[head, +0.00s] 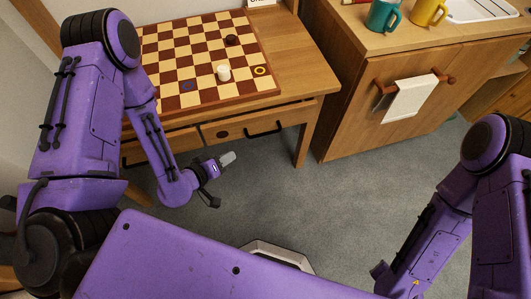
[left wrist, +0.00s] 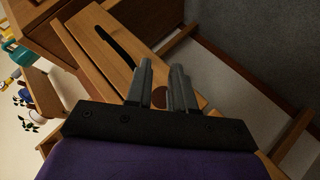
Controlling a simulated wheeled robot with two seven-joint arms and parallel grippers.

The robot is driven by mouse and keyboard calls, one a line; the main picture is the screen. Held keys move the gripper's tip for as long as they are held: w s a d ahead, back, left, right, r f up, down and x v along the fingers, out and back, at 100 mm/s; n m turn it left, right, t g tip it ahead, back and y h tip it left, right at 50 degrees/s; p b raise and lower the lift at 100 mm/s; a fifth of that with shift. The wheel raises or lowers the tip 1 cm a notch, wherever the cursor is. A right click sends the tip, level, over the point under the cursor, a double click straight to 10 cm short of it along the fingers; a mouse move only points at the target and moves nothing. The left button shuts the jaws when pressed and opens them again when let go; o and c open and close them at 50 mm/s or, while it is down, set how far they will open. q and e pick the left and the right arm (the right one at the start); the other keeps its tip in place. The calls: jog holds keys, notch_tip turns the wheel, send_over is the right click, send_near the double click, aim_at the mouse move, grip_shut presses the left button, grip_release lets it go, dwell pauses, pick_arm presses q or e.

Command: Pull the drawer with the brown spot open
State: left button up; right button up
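The drawer with the brown spot (head: 238,129) is the right one of two under the wooden desk and looks shut. The brown spot (head: 222,134) is near its left end, and a black bar handle (head: 265,131) is right of it. My left gripper (head: 220,180) is open and empty, in front of and apart from the drawer. In the left wrist view, the brown spot (left wrist: 160,97) shows between the open fingers (left wrist: 161,80), and the black handle (left wrist: 115,46) lies beyond, to the upper left. My right gripper is out of view.
The desk holds a checkerboard (head: 190,62) with a white piece (head: 223,72), a dark piece (head: 231,40) and rings. The other drawer (head: 165,146) is to the left. A cabinet (head: 350,110) with a towel (head: 410,98) stands right. The carpet (head: 340,205) before the desk is clear.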

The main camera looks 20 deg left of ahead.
aim_at(264, 133)
pick_arm(q)
jog(key=w+d+f+t+h+b, duration=0.2)
jog(key=w+f+t+h+b, duration=0.2)
jog(key=b, duration=0.4)
jog(key=w+d+r+h+b, duration=0.1)
jog(key=w+d+b, duration=0.1)
jog(key=w+d+r+m+t+h+b, duration=0.1)
jog(key=w+d+h+b, duration=0.1)
jog(key=w, duration=0.1)
jog(key=w+d+r+h+b, duration=0.1)
jog(key=w+d+r+b, duration=0.1)
jog(key=w, duration=0.1)
jog(key=shift+w+d+m+t+h, duration=0.1)
jog(key=shift+w+m+t+h, duration=0.05)
jog(key=shift+m+t+h, duration=0.15)
grip_shut()
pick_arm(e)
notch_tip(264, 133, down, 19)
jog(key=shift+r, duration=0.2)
